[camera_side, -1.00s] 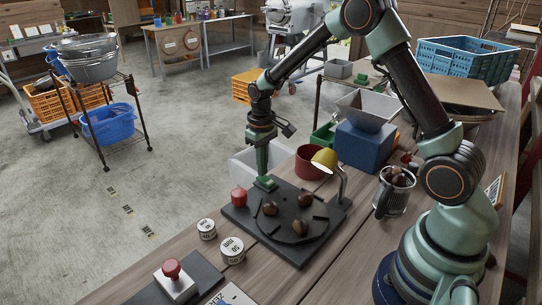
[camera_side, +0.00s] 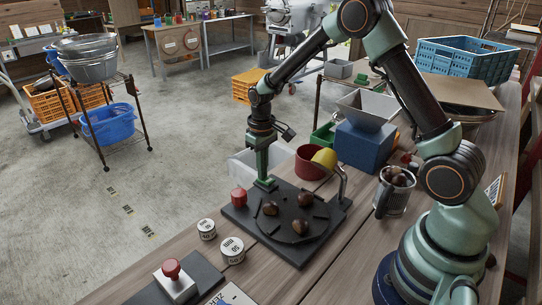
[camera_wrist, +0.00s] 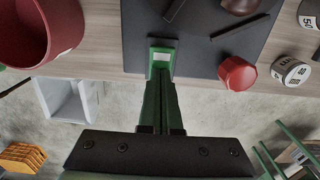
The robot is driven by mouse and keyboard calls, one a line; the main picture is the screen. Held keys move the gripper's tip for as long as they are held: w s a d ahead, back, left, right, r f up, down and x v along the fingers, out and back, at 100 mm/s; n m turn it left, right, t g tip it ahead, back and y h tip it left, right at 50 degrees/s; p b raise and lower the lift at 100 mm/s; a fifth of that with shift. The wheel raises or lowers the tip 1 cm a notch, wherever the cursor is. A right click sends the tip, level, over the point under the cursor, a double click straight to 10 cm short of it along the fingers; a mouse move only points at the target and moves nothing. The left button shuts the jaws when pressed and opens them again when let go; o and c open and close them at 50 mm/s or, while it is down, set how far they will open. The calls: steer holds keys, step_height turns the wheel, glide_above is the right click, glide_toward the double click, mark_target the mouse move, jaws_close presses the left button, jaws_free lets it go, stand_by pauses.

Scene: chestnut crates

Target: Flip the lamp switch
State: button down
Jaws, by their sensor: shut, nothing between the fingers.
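The lamp has a yellow shade (camera_side: 323,159) on a bent metal stem over the right back of the black board (camera_side: 238,222). Its shade looks dull and unlit. A small green switch block (camera_side: 265,184) sits at the board's back left edge; the switch also shows in the wrist view (camera_wrist: 162,43). My gripper (camera_side: 264,176) is shut and empty, pointing down with its tips at the switch, seemingly touching it. The fingers (camera_wrist: 160,75) hide part of the switch, so its rocker position cannot be told.
Several chestnuts (camera_side: 305,199) lie on the round plate of the board. A red knob (camera_side: 239,196) is close left of my gripper, and a red pot (camera_side: 309,162) and white bin (camera_side: 245,163) stand behind. Round weights (camera_side: 232,250) lie in front.

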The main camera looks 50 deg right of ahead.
steer(key=shift+r, duration=3.45)
steer(key=s+a+r+t, duration=0.2)
steer(key=s+r, duration=0.5)
steer(key=s, duration=0.1)
steer(key=s+a+r+t, duration=0.2)
steer(key=s+r+t, duration=0.1)
steer(key=s+r, duration=0.4)
steer(key=shift+s+a+t, duration=0.25)
steer(key=shift+s+t, duration=0.05)
steer(key=shift+s, duration=0.65)
